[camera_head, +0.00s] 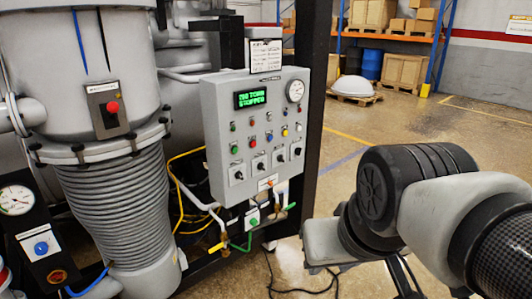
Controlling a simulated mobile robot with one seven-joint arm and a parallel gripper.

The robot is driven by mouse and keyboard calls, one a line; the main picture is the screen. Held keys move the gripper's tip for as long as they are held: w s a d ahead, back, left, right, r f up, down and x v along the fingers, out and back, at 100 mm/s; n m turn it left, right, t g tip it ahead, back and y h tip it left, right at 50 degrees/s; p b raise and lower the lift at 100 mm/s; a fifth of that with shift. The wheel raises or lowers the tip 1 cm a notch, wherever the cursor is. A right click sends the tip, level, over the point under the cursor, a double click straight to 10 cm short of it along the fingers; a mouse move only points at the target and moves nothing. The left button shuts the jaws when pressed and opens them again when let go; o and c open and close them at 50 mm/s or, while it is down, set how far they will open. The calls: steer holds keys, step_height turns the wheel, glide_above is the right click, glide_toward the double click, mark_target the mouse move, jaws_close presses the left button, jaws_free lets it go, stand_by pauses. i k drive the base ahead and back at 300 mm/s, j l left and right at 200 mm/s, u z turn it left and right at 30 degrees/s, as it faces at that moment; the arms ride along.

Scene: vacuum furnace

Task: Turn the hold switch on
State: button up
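A light-grey control panel (259,128) stands in the middle of the head view, with a green text display (251,98), a round gauge (295,91), and rows of coloured lamps and buttons. Along its lower part is a row of several small dark rotary switches (260,164) on light plates. Their labels are too small to read, so I cannot tell which is the hold switch or how it is set. My arm comes in from the right. The grey block at its end, my gripper (325,250), is below and right of the panel, apart from it. Its fingers cannot be made out.
A furnace vessel with bellows (120,205) stands left, bearing a red button (113,107). Yellow hoses (178,195) and small valves (253,221) hang below the panel. A dark post (315,105) stands directly right of it. The floor (440,130) behind my arm is mostly clear.

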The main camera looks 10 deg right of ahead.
mark_target(280, 158)
steer(key=i+l, duration=0.1)
steer(key=i, duration=0.4)
steer(key=i+l, duration=0.1)
steer(key=i, duration=0.4)
